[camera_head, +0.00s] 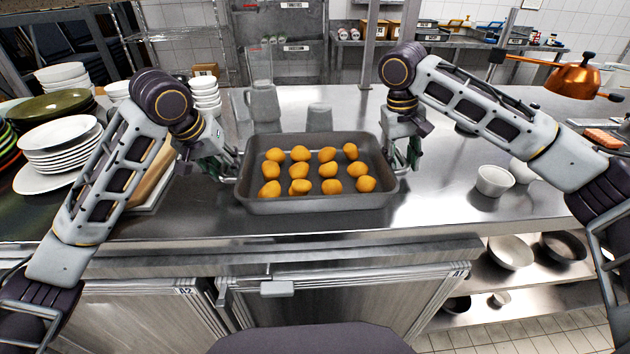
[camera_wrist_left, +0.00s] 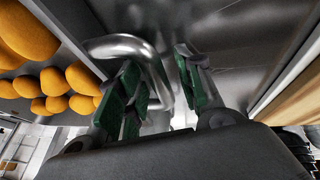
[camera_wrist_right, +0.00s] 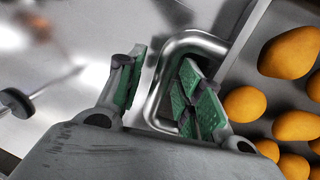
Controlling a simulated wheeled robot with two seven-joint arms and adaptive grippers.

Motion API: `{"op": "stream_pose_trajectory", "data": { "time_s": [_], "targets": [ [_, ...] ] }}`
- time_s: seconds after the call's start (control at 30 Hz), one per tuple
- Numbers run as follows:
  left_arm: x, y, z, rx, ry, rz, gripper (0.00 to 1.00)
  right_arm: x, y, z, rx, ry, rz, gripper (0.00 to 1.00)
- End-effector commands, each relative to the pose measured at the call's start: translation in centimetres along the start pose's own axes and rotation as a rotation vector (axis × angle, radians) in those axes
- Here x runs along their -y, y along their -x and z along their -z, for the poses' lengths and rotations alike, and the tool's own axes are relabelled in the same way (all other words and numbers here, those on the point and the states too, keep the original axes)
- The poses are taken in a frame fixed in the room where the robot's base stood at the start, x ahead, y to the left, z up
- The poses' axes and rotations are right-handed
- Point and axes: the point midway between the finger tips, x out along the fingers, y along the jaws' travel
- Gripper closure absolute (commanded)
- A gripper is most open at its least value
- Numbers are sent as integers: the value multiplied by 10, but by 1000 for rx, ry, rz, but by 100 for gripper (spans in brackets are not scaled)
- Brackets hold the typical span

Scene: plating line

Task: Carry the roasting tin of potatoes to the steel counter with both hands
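The grey roasting tin (camera_head: 318,204) appears to rest on the steel counter (camera_head: 450,215), near its front edge. Several golden potatoes (camera_head: 300,171) lie in rows inside it. My left gripper (camera_head: 226,166) is at the tin's left handle (camera_wrist_left: 152,62). In the left wrist view, its green-padded fingers (camera_wrist_left: 160,88) stand apart, one inside the handle loop and one outside. My right gripper (camera_head: 405,162) is at the right handle (camera_wrist_right: 160,84). In the right wrist view, its fingers (camera_wrist_right: 162,84) are likewise spread on both sides of the handle bar.
Stacked white plates (camera_head: 62,150) and a green bowl (camera_head: 48,105) stand at the left. Grey containers (camera_head: 264,103) stand behind the tin. The counter between tin and ramekins is clear.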

Motion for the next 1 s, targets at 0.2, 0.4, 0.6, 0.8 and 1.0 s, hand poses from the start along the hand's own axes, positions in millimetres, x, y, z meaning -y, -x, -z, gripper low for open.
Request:
{"op": "stream_pose_trajectory", "data": {
  "time_s": [0.2, 0.4, 0.6, 0.8, 1.0],
  "targets": [
    [0, 11, 1, -3, 0, 0, 64, 0, 0, 0, 0, 0, 0, 64],
    [0, 34, 1, -3, -1, -1, 64, 0, 0, 0, 0, 0, 0, 64],
    [0, 64, 1, -4, 0, 1, 64, 0, 0, 0, 0, 0, 0, 64],
    [0, 80, 1, -3, 0, 2, 64, 0, 0, 0, 0, 0, 0, 64],
    [0, 97, 1, -4, 0, 1, 64, 0, 0, 0, 0, 0, 0, 64]
  ]
}}
